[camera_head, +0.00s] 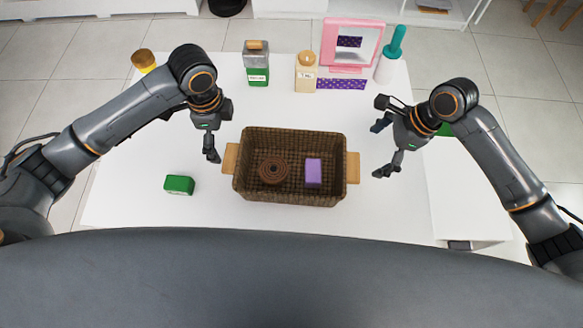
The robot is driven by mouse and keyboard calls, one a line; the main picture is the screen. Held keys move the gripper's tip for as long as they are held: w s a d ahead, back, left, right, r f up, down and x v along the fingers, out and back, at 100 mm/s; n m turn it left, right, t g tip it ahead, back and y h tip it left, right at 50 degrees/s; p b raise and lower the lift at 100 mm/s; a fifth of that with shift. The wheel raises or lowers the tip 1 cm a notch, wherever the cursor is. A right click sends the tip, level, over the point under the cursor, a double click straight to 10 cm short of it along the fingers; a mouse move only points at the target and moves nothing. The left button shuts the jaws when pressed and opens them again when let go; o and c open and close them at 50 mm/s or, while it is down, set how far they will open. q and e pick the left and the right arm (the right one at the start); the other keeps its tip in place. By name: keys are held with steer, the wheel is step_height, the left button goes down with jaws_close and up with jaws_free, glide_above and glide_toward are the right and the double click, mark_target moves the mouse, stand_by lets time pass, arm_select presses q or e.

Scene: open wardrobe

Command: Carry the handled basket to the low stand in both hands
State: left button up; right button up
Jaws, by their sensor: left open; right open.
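A brown woven basket (290,196) stands on the white table in front of me. It has a light wooden handle on its left side (230,158) and another on its right side (353,167). A brown ring-shaped thing and a purple block lie inside it. My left gripper (212,150) is open and empty, just left of the left handle and apart from it. My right gripper (383,150) is open and empty, to the right of the right handle and apart from it. I cannot make out which thing is the low stand.
A green block (179,185) lies left of the basket. A green-based bottle (256,64), a cream bottle (305,72), a pink-framed mirror (351,45) and a teal-topped bottle (390,56) stand along the back. The white table (330,222) is bare in front of the basket.

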mark_target(229, 157)
arm_select(q)
step_height(229, 157, down, 10)
steer(key=shift+f, duration=0.1)
arm_select(e)
steer(key=x, duration=1)
steer(key=shift+f, duration=0.1)
arm_select(q)
steer(key=shift+c, duration=0.4)
arm_select(e)
steer(key=shift+c, duration=0.4)
arm_select(q)
steer(key=c, duration=1.2)
arm_select(e)
steer(key=c, duration=1.2)
